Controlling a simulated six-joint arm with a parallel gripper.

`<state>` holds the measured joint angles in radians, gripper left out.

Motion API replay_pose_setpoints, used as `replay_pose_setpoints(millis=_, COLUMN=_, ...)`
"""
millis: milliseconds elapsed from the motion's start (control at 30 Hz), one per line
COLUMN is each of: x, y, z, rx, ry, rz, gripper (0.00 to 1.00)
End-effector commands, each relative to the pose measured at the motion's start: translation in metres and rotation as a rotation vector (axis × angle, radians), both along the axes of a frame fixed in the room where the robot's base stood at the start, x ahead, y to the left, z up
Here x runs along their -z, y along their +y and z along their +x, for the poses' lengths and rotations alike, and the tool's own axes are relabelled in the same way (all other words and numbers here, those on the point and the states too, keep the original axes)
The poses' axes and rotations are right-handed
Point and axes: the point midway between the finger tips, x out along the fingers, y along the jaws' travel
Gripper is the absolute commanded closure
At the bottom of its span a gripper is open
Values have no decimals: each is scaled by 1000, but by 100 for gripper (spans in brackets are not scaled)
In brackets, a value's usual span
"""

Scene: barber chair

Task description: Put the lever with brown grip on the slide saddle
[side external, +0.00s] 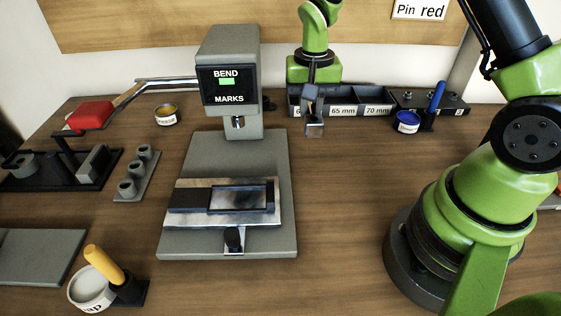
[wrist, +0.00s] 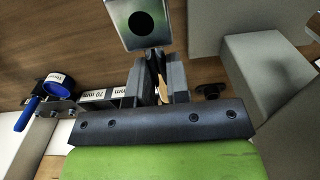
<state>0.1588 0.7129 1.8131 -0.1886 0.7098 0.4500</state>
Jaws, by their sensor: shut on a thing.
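My gripper (side external: 312,98) is at the back, right of the grey press, pointing down. In the wrist view its dark jaws (wrist: 158,82) are shut on the lever's brown grip (wrist: 161,88), of which only a sliver shows. A bright steel block with a dark round hole (wrist: 137,22), apparently the lever's end, extends beyond the jaws; it shows below the gripper in the side view (side external: 314,129). The slide saddle appears to be the steel plate (side external: 181,220) with a dark frame on the press base, well left of and nearer the camera than my gripper.
The press head (side external: 229,75) marked BEND MARKS rises behind the saddle. Labelled bins (side external: 343,110) and a blue-handled tool (side external: 436,97) stand behind and right of my gripper. Bare wood lies between press and my base.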

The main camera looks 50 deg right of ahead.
Motion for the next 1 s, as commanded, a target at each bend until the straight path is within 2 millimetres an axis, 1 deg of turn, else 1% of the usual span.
replay_pose_setpoints(millis=300, x=55, y=0, z=0, rx=-1, ry=2, rz=1, gripper=100)
replay_pose_setpoints(millis=467, x=70, y=0, z=0, rx=-2, ry=-2, rz=-1, gripper=100)
replay_pose_setpoints(millis=700, x=104, y=0, z=0, rx=-1, ry=-1, rz=-1, gripper=100)
replay_pose_setpoints(millis=800, x=109, y=0, z=1, rx=-2, ry=-2, rz=-1, gripper=100)
replay_pose_setpoints(millis=1000, x=108, y=0, z=1, rx=-2, ry=-4, rz=-1, gripper=100)
